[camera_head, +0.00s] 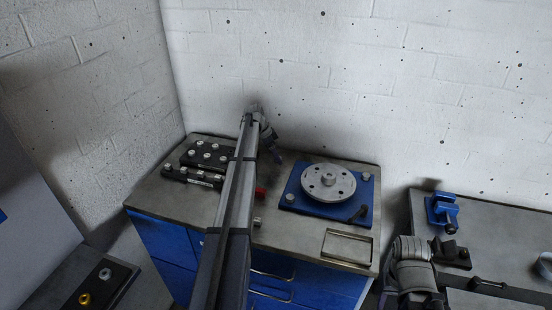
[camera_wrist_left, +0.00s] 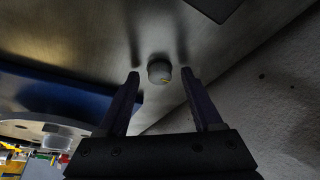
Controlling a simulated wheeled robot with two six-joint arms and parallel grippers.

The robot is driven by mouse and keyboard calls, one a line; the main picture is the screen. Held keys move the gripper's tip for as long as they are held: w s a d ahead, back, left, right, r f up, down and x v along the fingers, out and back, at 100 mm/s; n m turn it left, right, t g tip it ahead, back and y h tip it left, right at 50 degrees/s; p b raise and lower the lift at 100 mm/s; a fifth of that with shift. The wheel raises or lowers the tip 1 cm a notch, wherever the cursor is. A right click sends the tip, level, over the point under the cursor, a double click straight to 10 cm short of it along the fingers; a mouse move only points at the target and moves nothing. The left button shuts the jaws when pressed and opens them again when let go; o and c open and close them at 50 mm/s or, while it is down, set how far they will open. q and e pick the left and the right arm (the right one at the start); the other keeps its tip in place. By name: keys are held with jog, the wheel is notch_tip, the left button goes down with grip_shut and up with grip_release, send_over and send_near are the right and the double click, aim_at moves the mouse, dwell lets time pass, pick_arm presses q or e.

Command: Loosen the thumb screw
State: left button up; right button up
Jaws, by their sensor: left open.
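My left gripper (camera_wrist_left: 159,76) is open, with one finger on each side of the knob and a gap on both sides. In the head view my left gripper (camera_head: 275,153) hangs over the back of the bench, left of the blue base plate (camera_head: 363,196). I cannot pick out the knob there. My right arm shows at the lower right, but I cannot make out its fingers.
A grey rotor disc (camera_head: 328,182) sits on the blue plate. Black blocks with several pale knobs (camera_head: 207,155) stand at the left. An empty shallow tray (camera_head: 348,246) is at the front right. The wall (camera_head: 300,80) is close behind. A blue fixture (camera_head: 442,212) stands on the right bench.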

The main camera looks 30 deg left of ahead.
pick_arm(q)
grip_shut()
dwell(0.4)
